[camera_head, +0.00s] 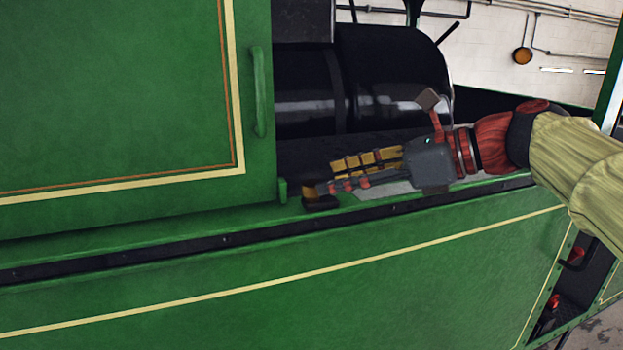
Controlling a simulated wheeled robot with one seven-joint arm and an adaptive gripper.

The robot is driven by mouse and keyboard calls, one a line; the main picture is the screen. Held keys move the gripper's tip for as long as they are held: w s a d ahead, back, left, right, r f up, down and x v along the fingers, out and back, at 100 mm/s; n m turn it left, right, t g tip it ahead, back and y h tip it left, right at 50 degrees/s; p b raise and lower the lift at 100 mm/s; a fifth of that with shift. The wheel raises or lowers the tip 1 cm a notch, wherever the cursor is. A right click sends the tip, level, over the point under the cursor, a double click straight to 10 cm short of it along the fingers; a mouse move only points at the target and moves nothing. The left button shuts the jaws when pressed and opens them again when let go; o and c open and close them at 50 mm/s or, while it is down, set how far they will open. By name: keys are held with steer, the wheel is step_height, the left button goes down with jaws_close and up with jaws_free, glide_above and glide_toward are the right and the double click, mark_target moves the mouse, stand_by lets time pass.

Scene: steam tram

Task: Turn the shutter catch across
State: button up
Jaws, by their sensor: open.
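The green sliding shutter (120,95) fills the upper left, with a cream and orange line near its edge. What looks like the shutter catch (319,203), a small dark piece with a brown part on top, sits on the sill just right of the shutter's lower corner. My gripper (322,180) comes in from the right, nearly level, with yellow and grey fingers pointing left. It is open, with its fingertips at the catch and partly over it. I cannot tell whether they touch it.
A green upright handle (258,92) is on the shutter, and a small green tab (283,190) is at its lower edge. A dark rail (130,259) runs along the green side panel (330,290). A black boiler (375,80) lies behind the opening.

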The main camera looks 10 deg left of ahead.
mark_target(312, 183)
steer(key=shift+p+x, duration=0.6)
steer(key=shift+x, duration=2.35)
steer(key=shift+c, duration=1.2)
steer(key=c, duration=0.8)
steer(key=shift+c, duration=0.3)
